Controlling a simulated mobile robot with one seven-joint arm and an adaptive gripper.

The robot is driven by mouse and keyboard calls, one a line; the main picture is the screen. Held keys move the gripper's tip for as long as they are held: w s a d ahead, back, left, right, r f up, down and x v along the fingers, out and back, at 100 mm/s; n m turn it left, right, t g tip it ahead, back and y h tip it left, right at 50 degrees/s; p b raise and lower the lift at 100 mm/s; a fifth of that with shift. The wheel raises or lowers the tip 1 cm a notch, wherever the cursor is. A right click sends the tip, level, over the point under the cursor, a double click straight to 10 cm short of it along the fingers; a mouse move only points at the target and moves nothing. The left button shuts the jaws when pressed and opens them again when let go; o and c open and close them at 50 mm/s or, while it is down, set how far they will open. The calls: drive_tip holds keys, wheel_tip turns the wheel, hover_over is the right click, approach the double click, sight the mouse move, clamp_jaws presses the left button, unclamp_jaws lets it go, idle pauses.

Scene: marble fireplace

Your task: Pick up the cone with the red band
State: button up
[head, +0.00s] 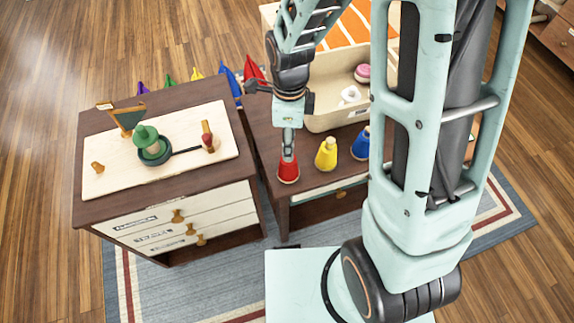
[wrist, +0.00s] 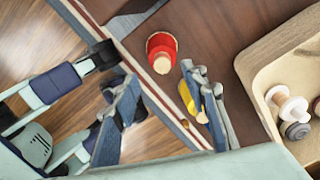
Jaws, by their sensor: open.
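The cone with the red band (head: 288,171) stands upright near the front edge of the brown table, its top pale wood. It also shows in the wrist view (wrist: 161,49), at top centre. My gripper (head: 289,143) points down at this cone from above in the head view. In the wrist view my gripper (wrist: 152,78) is open and empty, and the red cone appears just beyond the gap between its fingers. Whether a finger touches the cone cannot be told.
A yellow cone (head: 326,155) and a blue cone (head: 361,144) stand right of the red one. A wooden bin (head: 338,118) holding small objects stands behind them. A dresser (head: 95,206) with a white board (head: 105,178) stands to the left.

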sight(288, 164)
drive_tip(key=shift+w+f+b, duration=0.15)
drive_tip(key=shift+f+b, duration=0.3)
drive_tip(key=shift+f, duration=2.65)
clamp_jaws()
